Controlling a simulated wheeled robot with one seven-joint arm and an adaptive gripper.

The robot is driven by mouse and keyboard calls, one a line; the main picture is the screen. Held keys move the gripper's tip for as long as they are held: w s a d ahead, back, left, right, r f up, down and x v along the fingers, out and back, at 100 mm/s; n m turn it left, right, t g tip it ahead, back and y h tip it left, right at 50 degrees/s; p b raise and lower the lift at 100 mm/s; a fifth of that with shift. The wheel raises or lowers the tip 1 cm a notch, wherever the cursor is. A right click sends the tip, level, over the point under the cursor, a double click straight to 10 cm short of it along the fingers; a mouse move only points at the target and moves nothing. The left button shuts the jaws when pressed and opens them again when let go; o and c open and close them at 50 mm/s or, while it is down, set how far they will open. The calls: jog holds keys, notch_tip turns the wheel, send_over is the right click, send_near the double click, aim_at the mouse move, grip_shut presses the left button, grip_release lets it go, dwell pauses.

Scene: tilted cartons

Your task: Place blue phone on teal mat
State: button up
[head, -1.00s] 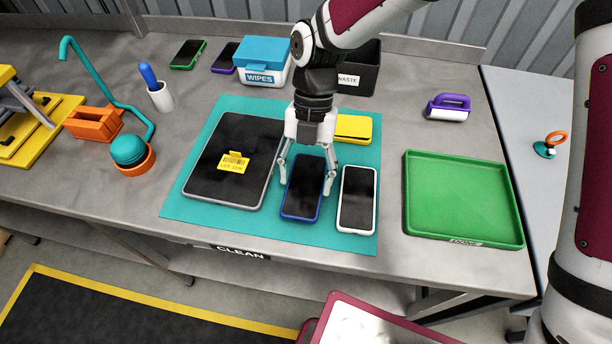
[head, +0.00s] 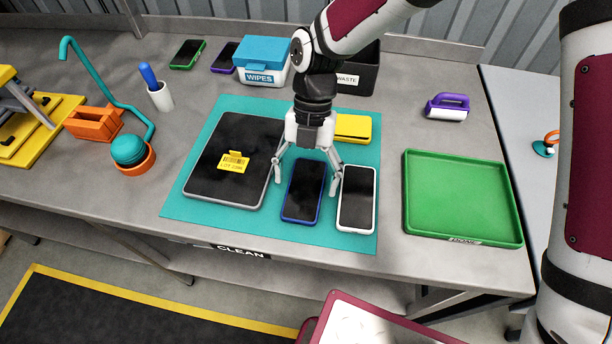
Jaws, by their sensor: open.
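The blue phone (head: 303,191) lies flat, screen up, on the teal mat (head: 265,221) near its front edge. It sits between the black tablet and a white phone (head: 356,198), apart from both. My gripper (head: 306,181) is open and empty, its fingers pointing down over the far end of the blue phone, one to each side. Whether the fingertips touch anything is hard to tell.
A black tablet (head: 226,190) with a yellow label and a yellow device (head: 353,128) also lie on the mat. A green tray (head: 461,196) stands to the right, a wipes box (head: 262,62) and a black waste bin (head: 357,78) behind. The bench between mat and tray is clear.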

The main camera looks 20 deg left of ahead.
jog(key=b+v, duration=0.1)
jog(key=v, duration=1)
jog(key=shift+w+r, duration=0.2)
jog(key=shift+r, duration=0.15)
jog(key=d+r+m+t, duration=0.2)
jog(key=d+r+m, duration=0.3)
jog(key=d+m, duration=0.45)
jog(key=d+r+m+t, duration=0.2)
jog(key=d+r+m, duration=0.3)
jog(key=d+m, duration=0.5)
jog(key=s+d+m+t, duration=0.2)
jog(key=s+d+m, duration=0.4)
jog(key=m, duration=0.3)
jog(key=s+d+r+m+t+y, duration=0.1)
jog(key=s+d+m+t, duration=0.1)
jog(key=s+d+m, duration=0.3)
jog(key=d+m, duration=0.4)
jog(key=m, duration=0.1)
jog(key=shift+s+d+r, duration=0.15)
jog(key=shift+s+d, duration=0.15)
jog(key=shift+s, duration=0.05)
